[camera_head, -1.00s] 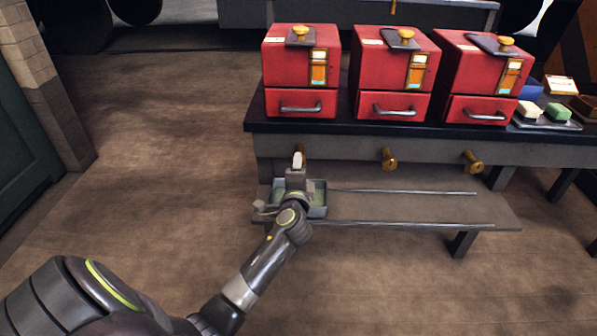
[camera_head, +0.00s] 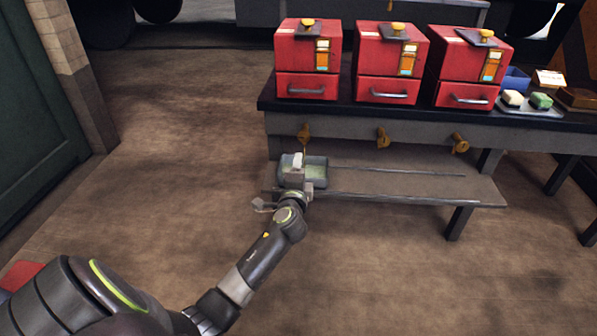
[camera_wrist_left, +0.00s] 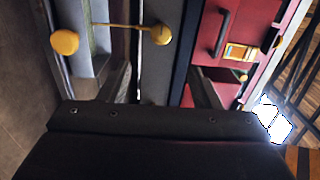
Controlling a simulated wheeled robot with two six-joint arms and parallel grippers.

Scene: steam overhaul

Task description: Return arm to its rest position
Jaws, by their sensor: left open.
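My left gripper (camera_head: 297,166) is in front of the bench, below the leftmost brass knob (camera_head: 303,134). In the wrist view its two fingers (camera_wrist_left: 163,85) stand apart with nothing between them. A thin brass-coloured line runs down from that knob toward a grey tray (camera_head: 318,160) with a greenish inside. The tray sits on the low railed shelf (camera_head: 400,187), partly hidden behind the gripper. The wrist view shows two round brass ends (camera_wrist_left: 160,34), apart from the fingers. My right gripper is not in view.
Three red boxes with drawers, the left (camera_head: 307,60), middle (camera_head: 389,63) and right (camera_head: 468,68), stand on the dark bench (camera_head: 350,106). Two more brass knobs (camera_head: 383,139) are on its front. Soap-like blocks (camera_head: 541,101) lie at the right. The floor (camera_head: 180,160) left is clear.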

